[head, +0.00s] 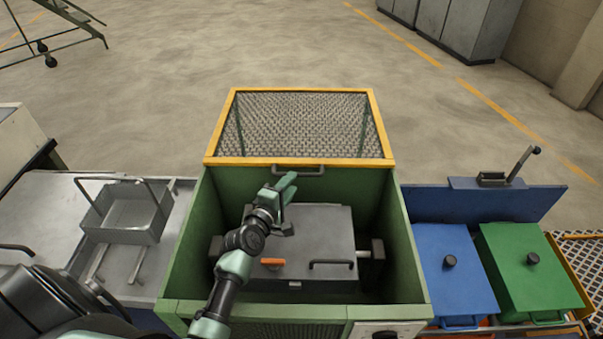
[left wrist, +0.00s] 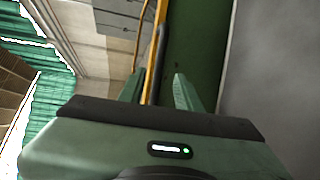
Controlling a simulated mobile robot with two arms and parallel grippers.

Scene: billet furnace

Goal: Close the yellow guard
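The yellow guard (head: 300,125), a yellow frame with wire mesh, stands open at the far side of the green furnace housing (head: 180,245). A dark handle (head: 298,169) sits on its near edge. My left gripper (head: 286,184) is just in front of this handle, over the open housing. In the left wrist view its two fingers (left wrist: 157,90) are apart, with the dark handle (left wrist: 161,45) and the yellow frame (left wrist: 151,60) seen between them. I cannot tell whether they touch the handle. My right gripper is not in view.
Inside the housing is a grey lid (head: 318,225) with an orange handle (head: 272,262) and a dark handle (head: 331,264). A grey basket (head: 125,212) stands on the left table. Blue (head: 452,280) and green (head: 530,275) lidded bins stand at the right.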

